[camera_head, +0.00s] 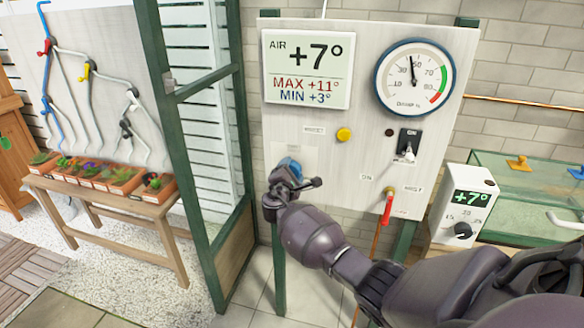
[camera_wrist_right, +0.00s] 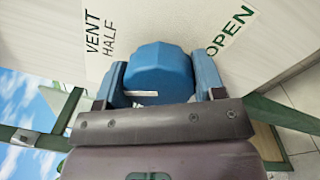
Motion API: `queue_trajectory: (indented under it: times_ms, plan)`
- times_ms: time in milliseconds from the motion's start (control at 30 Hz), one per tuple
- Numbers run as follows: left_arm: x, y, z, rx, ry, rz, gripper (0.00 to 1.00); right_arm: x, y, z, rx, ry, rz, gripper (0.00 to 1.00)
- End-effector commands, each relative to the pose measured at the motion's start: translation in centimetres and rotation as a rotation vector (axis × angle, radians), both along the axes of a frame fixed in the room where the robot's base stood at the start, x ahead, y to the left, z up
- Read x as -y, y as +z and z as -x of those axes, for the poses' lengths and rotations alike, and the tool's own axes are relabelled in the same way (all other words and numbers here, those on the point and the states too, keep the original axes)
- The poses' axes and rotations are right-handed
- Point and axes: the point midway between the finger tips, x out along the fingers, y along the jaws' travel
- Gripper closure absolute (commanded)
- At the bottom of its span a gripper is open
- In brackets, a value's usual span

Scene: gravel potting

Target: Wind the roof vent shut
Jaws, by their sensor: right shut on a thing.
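The vent's blue knob (camera_head: 291,164) sits low on the left of the pale control panel, over a light label plate. In the right wrist view the blue knob (camera_wrist_right: 158,68) has flat-sided edges and a short white mark on its near side. The plate behind it (camera_wrist_right: 133,25) reads VENT, HALF and OPEN; other wording is hidden. My right gripper (camera_head: 285,176) is at the panel, its two fingers on either side of the knob, shut on it. The roof vent itself is not in view. My left gripper is not in view.
The panel (camera_head: 375,35) carries an AIR +7° display (camera_head: 306,69), a dial gauge (camera_head: 414,77), a yellow button (camera_head: 344,134), a black switch (camera_head: 409,143) and a red tap (camera_head: 387,205). A green-framed door (camera_head: 180,150) stands close left. A plant bench (camera_head: 100,200) is beyond it.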

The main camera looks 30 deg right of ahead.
Motion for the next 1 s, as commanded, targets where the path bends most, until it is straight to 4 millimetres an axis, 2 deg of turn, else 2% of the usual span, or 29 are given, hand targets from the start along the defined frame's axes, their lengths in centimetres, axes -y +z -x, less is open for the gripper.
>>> queue_trajectory:
  times_ms: [100, 400, 700, 1000]
  plan:
    - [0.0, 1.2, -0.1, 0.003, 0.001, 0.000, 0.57, 0.0, 0.2, 0.0, -0.087, 0.000, 0.073, 0.61]
    - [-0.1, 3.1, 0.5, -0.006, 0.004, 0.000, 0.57, 0.0, 0.2, 0.0, -0.304, 0.001, 0.257, 0.61]
    - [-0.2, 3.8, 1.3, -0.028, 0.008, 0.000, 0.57, 0.0, 0.1, 0.1, -0.520, 0.000, 0.442, 0.61]
    - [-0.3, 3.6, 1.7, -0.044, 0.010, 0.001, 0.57, 0.0, -0.1, 0.0, -0.714, 0.002, 0.606, 0.61]
